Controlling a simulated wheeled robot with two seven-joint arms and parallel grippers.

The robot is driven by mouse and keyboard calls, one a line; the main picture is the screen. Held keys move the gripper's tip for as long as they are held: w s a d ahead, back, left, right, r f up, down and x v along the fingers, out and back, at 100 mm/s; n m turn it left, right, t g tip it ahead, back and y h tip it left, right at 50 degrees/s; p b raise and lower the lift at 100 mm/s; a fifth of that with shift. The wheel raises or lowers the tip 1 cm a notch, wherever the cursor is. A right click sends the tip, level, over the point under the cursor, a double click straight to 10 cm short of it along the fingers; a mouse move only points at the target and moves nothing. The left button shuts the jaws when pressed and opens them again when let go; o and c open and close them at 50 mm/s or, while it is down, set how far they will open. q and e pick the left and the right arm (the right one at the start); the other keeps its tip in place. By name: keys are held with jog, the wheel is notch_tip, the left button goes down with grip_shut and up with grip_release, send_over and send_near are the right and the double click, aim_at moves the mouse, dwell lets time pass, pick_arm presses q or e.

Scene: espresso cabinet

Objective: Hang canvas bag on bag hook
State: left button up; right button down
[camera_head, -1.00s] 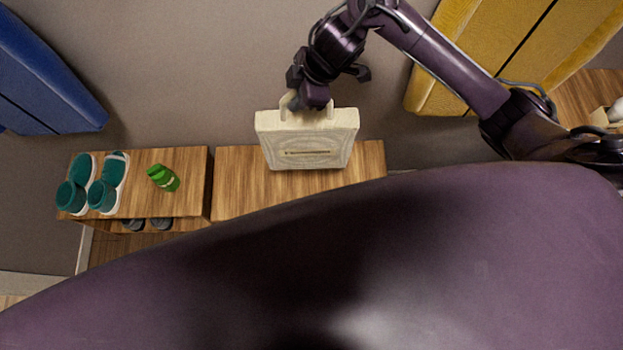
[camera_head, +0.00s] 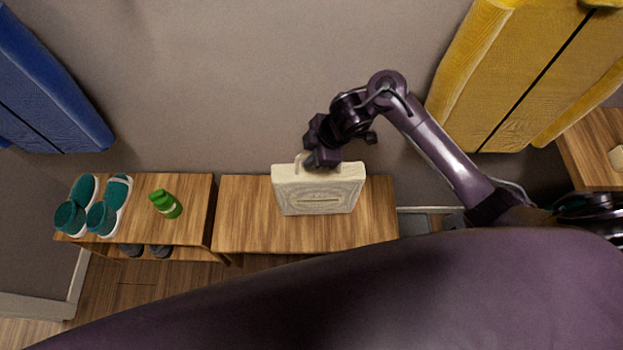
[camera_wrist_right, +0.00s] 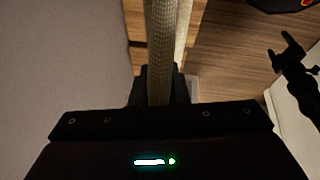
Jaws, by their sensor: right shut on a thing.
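The cream canvas bag (camera_head: 318,192) is upright at the wooden bench on the right, in the head view. I cannot tell whether its base touches the bench top. My right gripper (camera_head: 311,160) is above the bag and shut on its handle. In the right wrist view the woven handle strap (camera_wrist_right: 160,40) runs up from between the dark fingers of the right gripper (camera_wrist_right: 160,88). My left gripper is not seen in the head view. No bag hook can be made out.
The right wooden bench (camera_head: 240,225) has bare room left of the bag. Yellow garments (camera_head: 510,75) hang at right, a blue one (camera_head: 50,95) at left. The grey wall (camera_head: 260,80) between is bare.

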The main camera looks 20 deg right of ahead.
aim_at(312, 172)
notch_tip(312, 172, down, 6)
jog(key=shift+b, duration=0.3)
jog(key=shift+f, duration=1.65)
jog(key=shift+f, duration=0.15)
jog(key=c, duration=1.4)
grip_release()
